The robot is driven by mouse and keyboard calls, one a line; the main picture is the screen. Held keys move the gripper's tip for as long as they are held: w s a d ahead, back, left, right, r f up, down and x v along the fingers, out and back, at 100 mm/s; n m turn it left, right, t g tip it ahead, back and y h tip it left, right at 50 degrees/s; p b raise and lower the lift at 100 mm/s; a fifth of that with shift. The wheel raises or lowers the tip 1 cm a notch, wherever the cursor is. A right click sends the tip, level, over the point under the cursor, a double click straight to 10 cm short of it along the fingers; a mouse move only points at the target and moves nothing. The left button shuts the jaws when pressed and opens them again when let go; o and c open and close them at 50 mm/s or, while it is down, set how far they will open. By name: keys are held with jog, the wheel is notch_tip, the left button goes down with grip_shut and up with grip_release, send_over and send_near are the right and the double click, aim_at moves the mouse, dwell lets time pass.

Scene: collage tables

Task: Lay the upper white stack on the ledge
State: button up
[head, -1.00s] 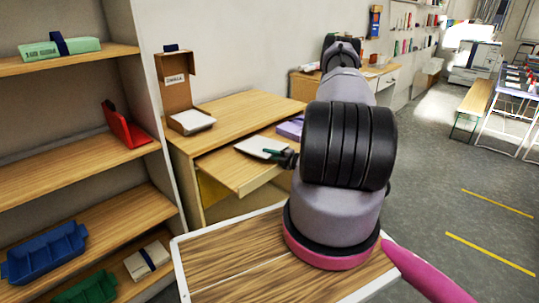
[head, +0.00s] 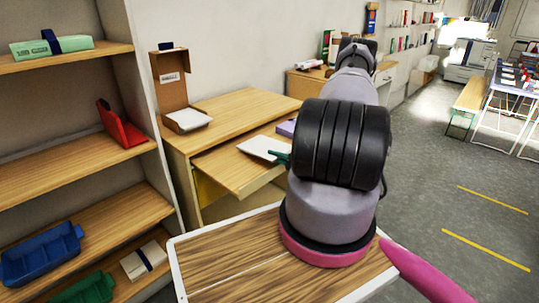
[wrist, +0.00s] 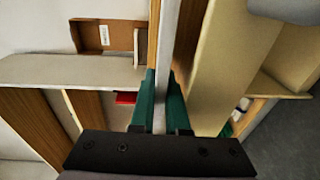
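My gripper's green fingers (wrist: 161,110) are shut on a thin white stack, whose pale edge (wrist: 160,118) shows between them in the wrist view. In the head view this white stack (head: 262,148) lies nearly flat over the ledge (head: 222,168), the wooden shelf pulled out from the desk. I cannot tell whether it touches the ledge. A green fingertip (head: 279,158) shows at its right end; my arm hides the rest of the gripper. Another white stack (head: 189,118) lies in the open cardboard box (head: 170,76) on the desk top.
The desk top (head: 240,103) is mostly bare. The shelf unit (head: 85,165) at left holds a red holder (head: 120,126) and blue and green trays. Open floor is at right.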

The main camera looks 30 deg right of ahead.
aim_at(282, 166)
jog(key=shift+g+h, duration=0.3)
jog(key=shift+g, duration=0.4)
jog(key=s+f, duration=0.1)
jog(key=s+d+f, duration=0.1)
jog(key=s, duration=0.1)
jog(key=s+d+f, duration=0.1)
jog(key=shift+s+f, duration=0.35)
jog(key=shift+s, duration=0.05)
jog(key=shift+s+d+r, duration=0.1)
jog(key=shift+s+r, duration=0.15)
jog(key=shift+r, duration=0.15)
jog(key=r, duration=0.1)
jog(key=s+r, duration=0.1)
jog(key=r, duration=0.1)
jog(key=shift+s+d, duration=0.3)
jog(key=shift+d, duration=0.1)
jog(key=o, duration=0.5)
jog(key=shift+s+d+r, duration=0.15)
jog(key=shift+s+r, duration=0.1)
jog(key=shift+r, duration=0.05)
jog(key=o, duration=0.4)
jog(key=shift+r, duration=0.4)
jog(key=shift+w, duration=0.2)
